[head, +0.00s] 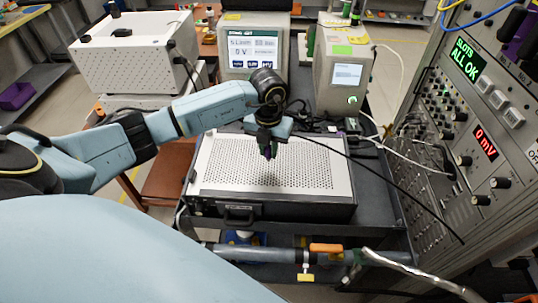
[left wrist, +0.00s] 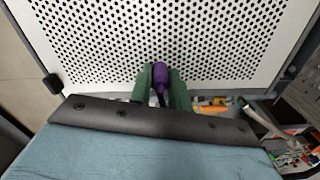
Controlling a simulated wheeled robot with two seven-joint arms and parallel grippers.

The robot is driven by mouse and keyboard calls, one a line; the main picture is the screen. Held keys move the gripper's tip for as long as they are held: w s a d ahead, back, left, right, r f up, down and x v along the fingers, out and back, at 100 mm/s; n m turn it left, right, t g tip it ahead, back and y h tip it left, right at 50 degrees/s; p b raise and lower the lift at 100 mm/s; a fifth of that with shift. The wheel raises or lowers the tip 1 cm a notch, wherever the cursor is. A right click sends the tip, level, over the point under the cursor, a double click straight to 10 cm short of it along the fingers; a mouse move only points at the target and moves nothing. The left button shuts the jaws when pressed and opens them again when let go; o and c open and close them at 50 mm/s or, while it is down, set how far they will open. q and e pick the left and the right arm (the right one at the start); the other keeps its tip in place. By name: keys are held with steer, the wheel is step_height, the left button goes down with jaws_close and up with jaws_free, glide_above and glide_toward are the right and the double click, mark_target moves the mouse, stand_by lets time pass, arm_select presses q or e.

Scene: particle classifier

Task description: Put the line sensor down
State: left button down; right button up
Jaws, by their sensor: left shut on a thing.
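My left gripper (head: 268,148) hangs over the perforated white top of a box-shaped unit (head: 318,158), pointing down. In the left wrist view, its green fingers (left wrist: 162,88) are shut on a small purple thing, which I take to be the line sensor (left wrist: 161,76). A dark part of it shows between the fingers. In the head view the purple is only a tiny spot at the fingertips. A shadow lies on the plate below, and the gripper appears a little above the surface. My right gripper is not in view.
The perforated top (left wrist: 105,30) is bare around the gripper. A tall rack (head: 480,130) is at the right.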

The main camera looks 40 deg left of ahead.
mark_target(268, 158)
arm_select(q)
steer(key=shift+f, duration=1.6)
steer(key=shift+f, duration=0.35)
steer(key=c, duration=1.3)
jaws_free()
step_height(268, 158, up, 13)
steer(key=shift+f+b, duration=0.1)
steer(key=shift+b, duration=0.2)
